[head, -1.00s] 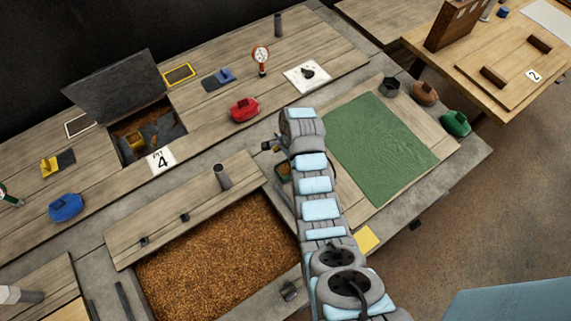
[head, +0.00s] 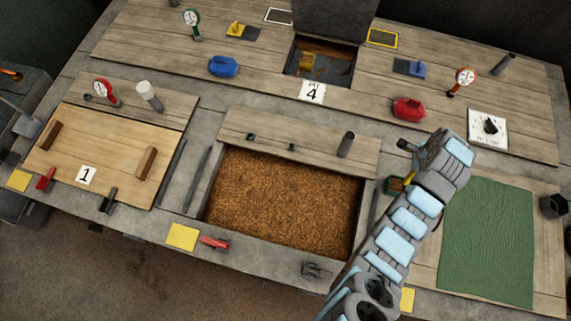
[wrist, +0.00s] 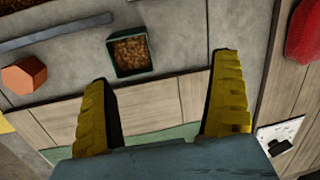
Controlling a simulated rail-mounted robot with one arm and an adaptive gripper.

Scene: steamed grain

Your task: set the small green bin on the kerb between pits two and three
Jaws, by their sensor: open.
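The small green bin (wrist: 115,58) is a square open box with brown grain in it. In the wrist view it stands upright on the grey stone kerb (wrist: 180,45). My gripper (wrist: 163,72) is open and empty. Its yellow fingers are spread to either side below the bin in the picture, apart from it. In the head view the bin (head: 392,188) is partly hidden by my arm, on the strip between the open grain pit (head: 285,195) and the green mat (head: 487,240). No number shows on these two.
A dark bar (wrist: 55,33) and an orange-brown hexagonal block (wrist: 24,76) lie near the bin. A red container (head: 408,109) is behind my arm. Lid one (head: 110,150) is at left; the pit marked 4 (head: 320,64) is open at the back.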

